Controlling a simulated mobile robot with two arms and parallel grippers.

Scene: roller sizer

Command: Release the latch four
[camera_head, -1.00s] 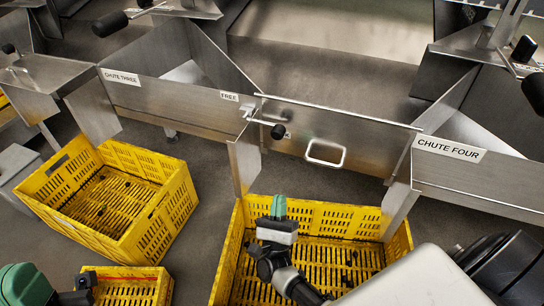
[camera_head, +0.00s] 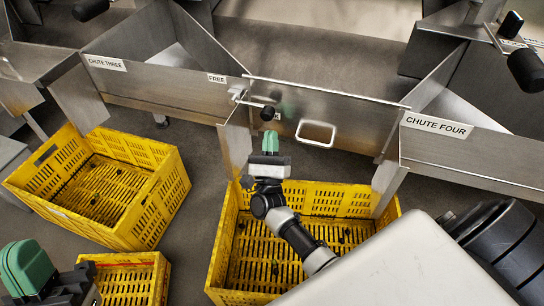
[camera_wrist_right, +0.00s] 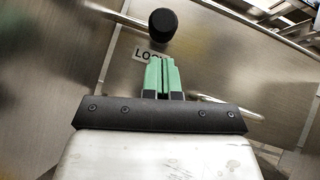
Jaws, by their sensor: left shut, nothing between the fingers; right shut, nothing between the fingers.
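The latch by the closed steel gate (camera_head: 345,128) is a thin metal rod ending in a black knob (camera_head: 267,113). It sticks out near the gate's left end, to the right of the FREE label (camera_head: 217,78). In the right wrist view the black knob (camera_wrist_right: 163,24) is just past my fingertips, and a LOCK label (camera_wrist_right: 145,54) is partly hidden behind them. My right gripper (camera_head: 270,136) has green fingers, shut and empty, just below the knob; contact does not show. My left gripper (camera_head: 24,258) is shut and empty at the lower left, away from the latch.
A CHUTE FOUR label (camera_head: 437,125) is on the steel chute to the right. The gate carries a loop handle (camera_head: 316,132). A yellow crate (camera_head: 225,235) stands below my right arm, another crate (camera_head: 165,185) at left, and a small one (camera_head: 160,275) at lower left.

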